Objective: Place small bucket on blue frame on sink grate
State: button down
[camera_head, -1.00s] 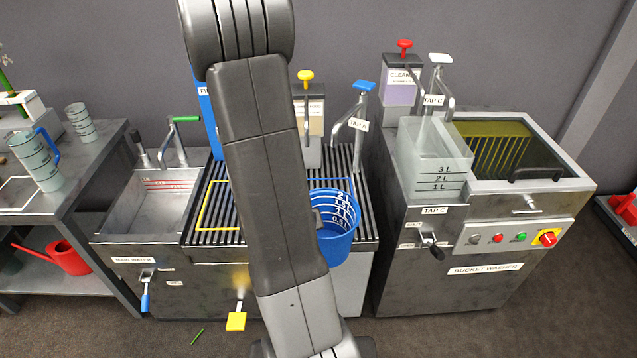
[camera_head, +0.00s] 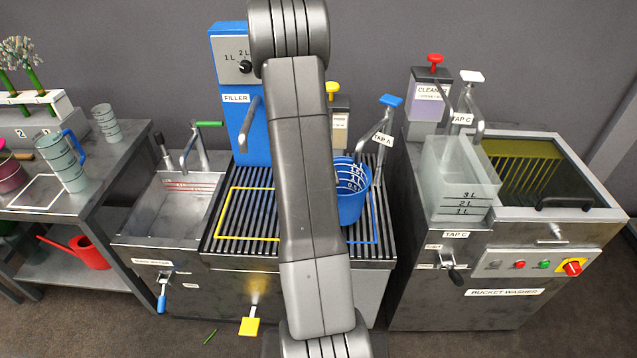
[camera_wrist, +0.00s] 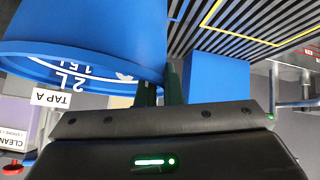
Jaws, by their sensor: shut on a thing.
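The small blue bucket (camera_head: 353,208) is upright over the right part of the sink grate (camera_head: 250,205), inside or above the blue frame (camera_head: 377,228). My arm covers the frame's left part and the bucket's left side. I cannot tell whether the bucket touches the grate. In the wrist view the picture is upside down, and the bucket (camera_wrist: 90,35) fills the upper left with its litre marks. My gripper (camera_wrist: 160,84) is shut on the bucket at its rim side. In the head view the gripper is hidden behind my arm.
A yellow frame (camera_head: 222,212) lies on the grate's left half. Tap A (camera_head: 385,125) stands close behind the bucket, and the blue filler (camera_head: 229,60) stands behind the grate. The sink (camera_head: 168,207) is on the left and the bucket washer (camera_head: 500,260) on the right.

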jog(key=shift+w+r, duration=0.1)
jog(key=shift+w, duration=0.9)
jog(key=shift+f+b, duration=0.35)
jog(key=shift+f, duration=1.45)
jog(key=shift+f, duration=0.2)
jog(key=c, duration=1.6)
grip_release()
jog(key=shift+o, duration=0.2)
jog(key=shift+r, duration=0.1)
jog(key=shift+r, duration=0.15)
jog(key=p+v, duration=0.1)
jog(key=v, duration=1.1)
